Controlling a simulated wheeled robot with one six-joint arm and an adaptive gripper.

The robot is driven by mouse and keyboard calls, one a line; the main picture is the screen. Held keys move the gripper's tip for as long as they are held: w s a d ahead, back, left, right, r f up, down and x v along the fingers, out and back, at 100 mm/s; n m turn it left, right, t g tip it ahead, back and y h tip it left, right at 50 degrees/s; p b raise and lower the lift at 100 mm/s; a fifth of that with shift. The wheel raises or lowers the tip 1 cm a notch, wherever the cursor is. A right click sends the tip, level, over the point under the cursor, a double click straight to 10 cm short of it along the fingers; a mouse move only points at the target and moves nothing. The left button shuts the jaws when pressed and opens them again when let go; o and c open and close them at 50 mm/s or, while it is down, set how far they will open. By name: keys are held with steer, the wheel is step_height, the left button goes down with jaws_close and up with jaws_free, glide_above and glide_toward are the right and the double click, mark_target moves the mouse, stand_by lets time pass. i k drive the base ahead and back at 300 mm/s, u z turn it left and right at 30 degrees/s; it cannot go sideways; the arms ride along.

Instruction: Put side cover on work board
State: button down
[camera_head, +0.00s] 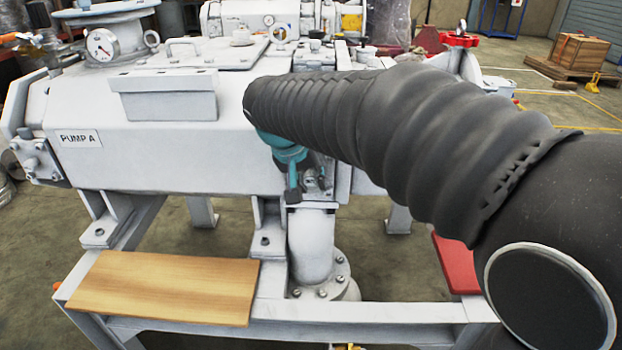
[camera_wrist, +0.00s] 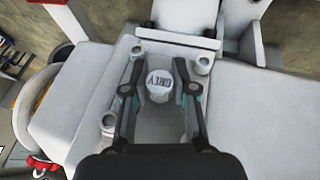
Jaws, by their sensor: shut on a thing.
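The side cover (camera_wrist: 150,125) appears to be the pale plate with bolts at its corners in the wrist view, seated on the pump body. A round, lettered boss (camera_wrist: 158,82) stands out from its middle. My gripper (camera_wrist: 160,70) has its two fingers on either side of this boss and is shut on it. In the head view my gripper (camera_head: 293,195) is at the pump's front face, and my arm hides much of the cover. The work board (camera_head: 165,288) is a bare, light wooden board on the frame, lower left of my gripper.
The white pump (camera_head: 190,155) marked PUMP A fills the left and middle. A vertical flanged pipe (camera_head: 312,245) stands below my gripper, right of the board. A red block (camera_head: 455,262) sits on the frame at right. A wooden crate (camera_head: 580,60) is far off.

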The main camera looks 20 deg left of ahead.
mark_target(201, 286)
steer(key=k, duration=1)
